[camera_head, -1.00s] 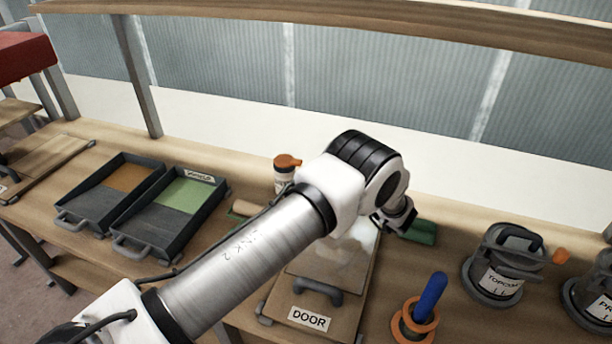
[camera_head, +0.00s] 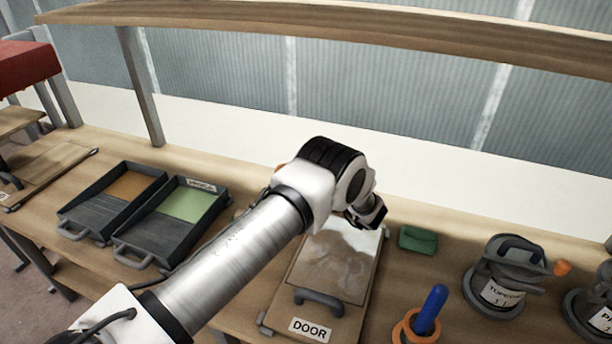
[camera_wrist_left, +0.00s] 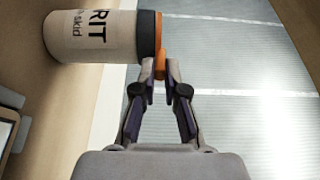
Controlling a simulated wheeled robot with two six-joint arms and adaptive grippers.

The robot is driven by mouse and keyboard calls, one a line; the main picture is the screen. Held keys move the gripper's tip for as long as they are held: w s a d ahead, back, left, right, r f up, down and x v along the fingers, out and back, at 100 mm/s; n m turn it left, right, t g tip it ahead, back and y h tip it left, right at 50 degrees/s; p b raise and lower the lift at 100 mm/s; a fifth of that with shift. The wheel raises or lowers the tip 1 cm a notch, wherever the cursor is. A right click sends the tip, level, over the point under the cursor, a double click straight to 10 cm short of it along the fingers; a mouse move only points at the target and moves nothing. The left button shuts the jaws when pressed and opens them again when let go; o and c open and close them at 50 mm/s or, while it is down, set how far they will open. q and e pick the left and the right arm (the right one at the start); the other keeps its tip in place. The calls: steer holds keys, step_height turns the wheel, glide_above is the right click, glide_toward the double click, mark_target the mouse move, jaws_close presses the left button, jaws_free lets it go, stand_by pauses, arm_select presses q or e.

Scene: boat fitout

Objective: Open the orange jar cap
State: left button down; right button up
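The jar (camera_wrist_left: 95,36) is pale with a dark collar and lettering. It appears sideways in the left wrist view, with its orange cap (camera_wrist_left: 158,32) toward the picture's middle. An orange tab of the cap sits between the fingertips of my left gripper (camera_wrist_left: 161,68). The fingers are close together and appear shut on that tab. In the head view my arm hides the jar and the fingers; only a sliver of the orange cap (camera_head: 280,167) shows behind the arm. My right gripper is not in view.
Two dark trays (camera_head: 169,222) stand left of my arm. A DOOR panel (camera_head: 345,268) lies below it. To the right are a green block (camera_head: 418,240), a blue-handled orange piece (camera_head: 430,310) and a grey TOPCOAT pot (camera_head: 500,283). A wooden shelf (camera_head: 330,30) runs above the bench.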

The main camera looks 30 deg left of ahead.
arm_select(q)
steer(key=shift+r, duration=0.1)
steer(key=r+n+h+p, duration=0.1)
steer(key=r+h+p, duration=0.1)
steer(key=p, duration=0.1)
steer(key=a+r+h+p, duration=0.1)
steer(key=r+h+p, duration=0.1)
steer(key=p, duration=0.2)
steer(key=shift+s+a+r+n+h, duration=0.1)
steer(key=shift+r+n+h, duration=0.25)
steer(key=shift+n+h, duration=0.05)
steer(key=shift+s+a+r+h+p, duration=0.1)
steer(key=shift+a+r+h+p, duration=0.2)
steer(key=shift+h+p, duration=0.65)
steer(key=shift+p, duration=0.45)
